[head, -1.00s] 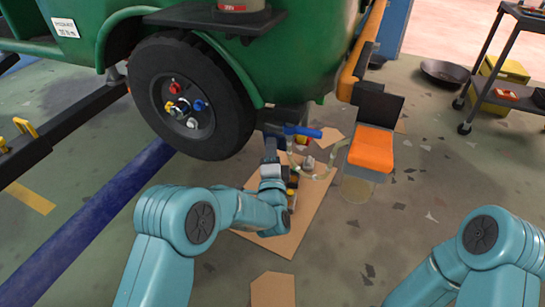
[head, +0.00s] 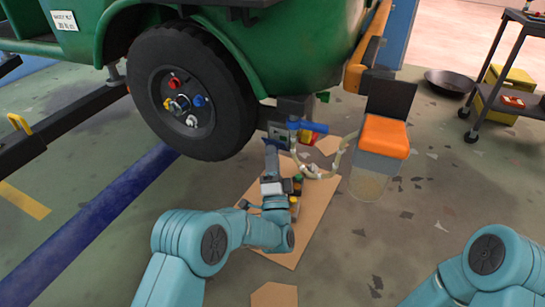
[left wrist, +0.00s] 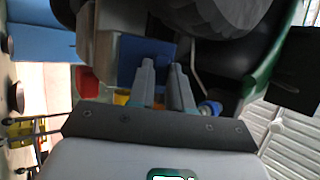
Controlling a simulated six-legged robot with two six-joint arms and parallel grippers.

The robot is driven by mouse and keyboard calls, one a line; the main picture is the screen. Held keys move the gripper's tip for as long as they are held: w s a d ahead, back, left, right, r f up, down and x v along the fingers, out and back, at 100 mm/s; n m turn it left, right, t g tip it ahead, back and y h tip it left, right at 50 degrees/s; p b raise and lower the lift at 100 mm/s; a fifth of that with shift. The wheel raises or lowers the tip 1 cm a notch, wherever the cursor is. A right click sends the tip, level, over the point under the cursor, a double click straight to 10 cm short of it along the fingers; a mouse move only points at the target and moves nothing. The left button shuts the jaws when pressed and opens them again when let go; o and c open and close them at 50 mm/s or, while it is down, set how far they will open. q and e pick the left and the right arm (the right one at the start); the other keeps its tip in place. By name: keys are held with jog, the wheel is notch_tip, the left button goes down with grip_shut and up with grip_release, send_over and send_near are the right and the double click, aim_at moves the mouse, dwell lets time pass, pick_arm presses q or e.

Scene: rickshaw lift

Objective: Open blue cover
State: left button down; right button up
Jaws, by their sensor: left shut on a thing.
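The blue cover (head: 309,126) shows in the head view as a narrow blue piece beside a dark box, just right of the black wheel. In the left wrist view a flat blue panel (left wrist: 147,52), which looks like the same cover, stands behind my fingertips. My left gripper (head: 271,148) reaches up to the box from below. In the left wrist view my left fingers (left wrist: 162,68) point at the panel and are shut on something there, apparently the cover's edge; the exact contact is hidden. My right gripper is out of view; only part of my right arm shows.
The green rickshaw's black wheel (head: 190,92) stands close left of my gripper. A cardboard sheet (head: 312,205) lies below. An orange-topped container (head: 382,137) and a pale hose (head: 335,160) are close on the right. A dark cart (head: 490,75) stands far right.

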pick_arm(q)
jog(key=c, duration=1)
grip_release()
jog(key=shift+c, duration=0.2)
